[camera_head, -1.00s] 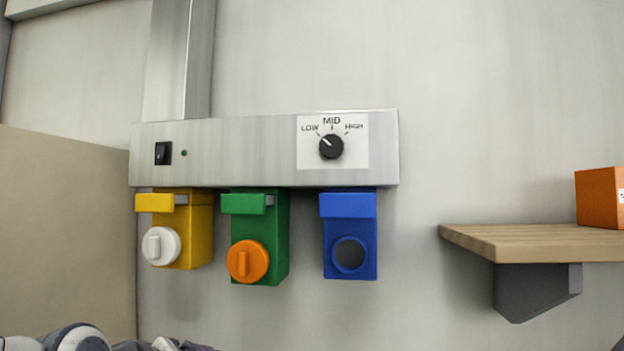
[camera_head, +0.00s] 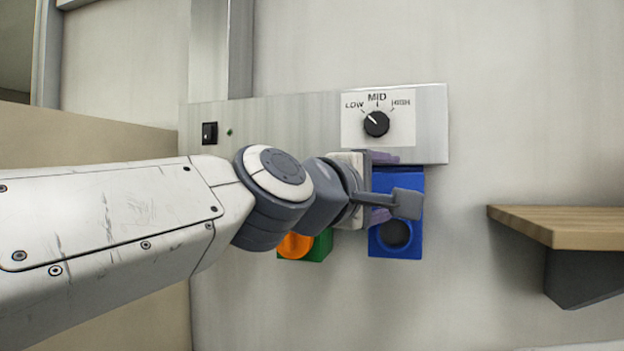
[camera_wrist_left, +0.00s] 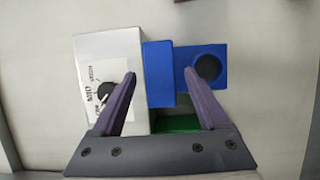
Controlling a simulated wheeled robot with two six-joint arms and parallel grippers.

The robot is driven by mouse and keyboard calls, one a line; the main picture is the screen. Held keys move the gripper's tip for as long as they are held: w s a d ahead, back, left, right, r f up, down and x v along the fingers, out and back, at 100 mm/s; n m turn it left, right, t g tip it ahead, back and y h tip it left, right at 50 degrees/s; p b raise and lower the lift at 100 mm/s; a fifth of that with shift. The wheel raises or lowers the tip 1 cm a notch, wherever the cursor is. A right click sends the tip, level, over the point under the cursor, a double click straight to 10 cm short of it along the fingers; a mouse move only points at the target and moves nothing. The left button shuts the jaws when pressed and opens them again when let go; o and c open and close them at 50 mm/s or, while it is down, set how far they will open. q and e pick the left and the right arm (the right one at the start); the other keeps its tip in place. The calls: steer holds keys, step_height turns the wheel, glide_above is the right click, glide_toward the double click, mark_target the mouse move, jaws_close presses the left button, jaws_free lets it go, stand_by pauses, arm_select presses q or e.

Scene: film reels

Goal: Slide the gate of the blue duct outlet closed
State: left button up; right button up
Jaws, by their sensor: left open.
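The blue duct outlet (camera_head: 383,245) hangs under the right end of the metal housing, and its round dark opening (camera_head: 396,234) is uncovered. Its blue gate (camera_head: 402,179) is at the top of the outlet, partly hidden by my left gripper (camera_head: 384,187). In the left wrist view, the gate (camera_wrist_left: 159,80) lies between the two spread purple fingers of my left gripper (camera_wrist_left: 160,75). One finger is over the housing side and the other on the side of the opening (camera_wrist_left: 208,67). The fingers are open; I cannot tell whether they touch the gate. My right gripper is not in view.
The green outlet (camera_head: 319,247) with an orange cap (camera_head: 295,246) is left of the blue one, mostly behind my left arm. The housing (camera_head: 430,124) carries a black dial (camera_head: 376,123) above. A wooden shelf (camera_head: 560,222) juts out at the right.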

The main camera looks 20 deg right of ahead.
arm_select(q)
steer(key=shift+x, duration=1.3)
jaws_close()
stand_by(0.5)
